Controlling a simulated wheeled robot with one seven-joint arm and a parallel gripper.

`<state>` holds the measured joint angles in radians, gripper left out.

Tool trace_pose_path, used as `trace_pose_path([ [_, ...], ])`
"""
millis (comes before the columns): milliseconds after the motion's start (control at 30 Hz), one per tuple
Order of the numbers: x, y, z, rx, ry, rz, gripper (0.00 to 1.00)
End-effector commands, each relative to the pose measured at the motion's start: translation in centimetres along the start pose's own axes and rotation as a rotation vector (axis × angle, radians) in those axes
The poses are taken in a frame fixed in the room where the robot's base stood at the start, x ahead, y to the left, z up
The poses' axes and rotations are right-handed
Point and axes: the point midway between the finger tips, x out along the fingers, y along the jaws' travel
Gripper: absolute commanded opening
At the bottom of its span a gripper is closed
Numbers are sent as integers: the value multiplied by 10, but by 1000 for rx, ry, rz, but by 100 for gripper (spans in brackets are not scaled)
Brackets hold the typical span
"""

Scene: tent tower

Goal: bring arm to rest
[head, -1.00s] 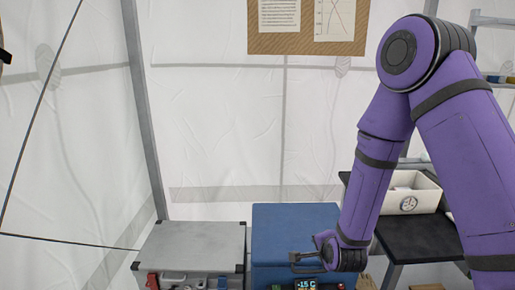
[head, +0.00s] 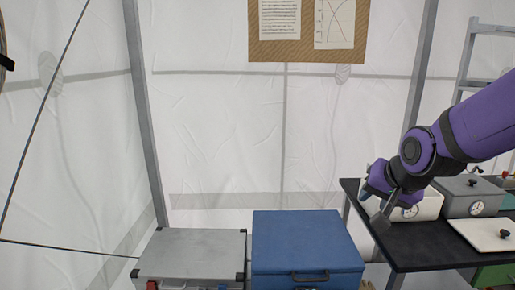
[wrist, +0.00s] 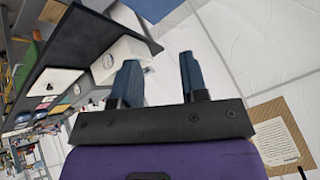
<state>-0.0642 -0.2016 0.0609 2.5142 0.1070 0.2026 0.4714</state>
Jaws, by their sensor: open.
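My gripper (head: 372,212) is at the end of my purple arm, raised at the right in the head view, in front of the white bin (head: 425,208) and near the left end of the black table. In the wrist view my gripper (wrist: 158,82) shows two dark blue fingers standing well apart with nothing between them. The white bin (wrist: 118,55) shows behind the left finger there.
A blue case (head: 305,240) and a grey case (head: 192,252) stand side by side at bottom centre. The black table (head: 408,245) bears a grey box (head: 470,195) and a white lid (head: 485,232). A corkboard (head: 308,48) hangs on the tent wall.

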Motion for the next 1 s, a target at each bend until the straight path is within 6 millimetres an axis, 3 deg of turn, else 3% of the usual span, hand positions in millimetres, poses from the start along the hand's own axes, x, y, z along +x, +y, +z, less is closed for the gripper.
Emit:
trace_pose_path([
  [33,-18,4,0,-34,0,6,40],
  [300,-98,31,20,-232,-51,57,40],
  [533,-156,58,48,-378,-102,96,40],
  [733,-181,71,64,-447,-131,115,40],
  [1000,-186,74,67,-460,-139,119,40],
])
